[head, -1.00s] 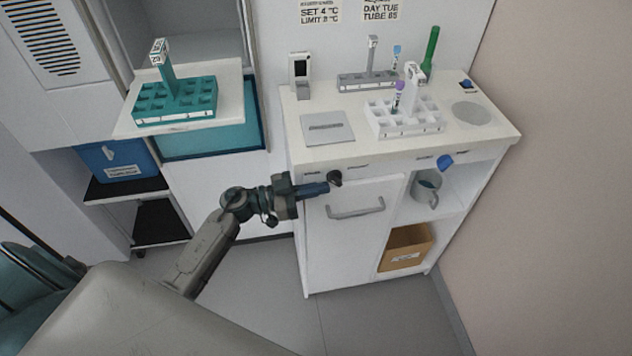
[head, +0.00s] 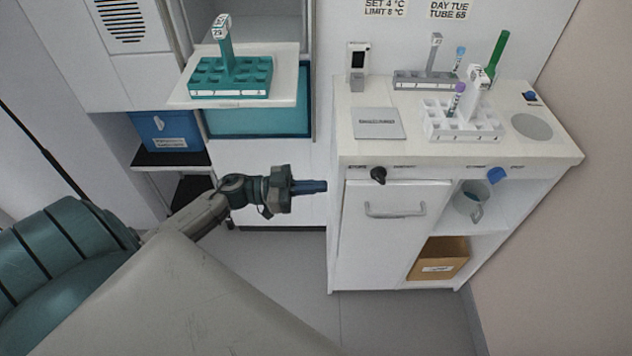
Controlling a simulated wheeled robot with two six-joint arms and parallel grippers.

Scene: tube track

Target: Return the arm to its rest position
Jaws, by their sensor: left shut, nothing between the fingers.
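My left gripper (head: 309,187) is shut and empty. It points right, in front of the white cabinet (head: 381,245) and left of its door handle. A small gap shows between its fingertips and the cabinet's left edge. My left arm (head: 203,213) comes in from the lower left, bent at the wrist. My right gripper is not in view.
On the cabinet top stand a white rack (head: 462,133) with tubes, a grey rack (head: 427,81), a green tube (head: 497,53) and a grey plate (head: 377,123). A black knob (head: 378,175) juts from the cabinet front. A teal rack (head: 230,78) sits on a pulled-out shelf (head: 286,82). Floor is clear below.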

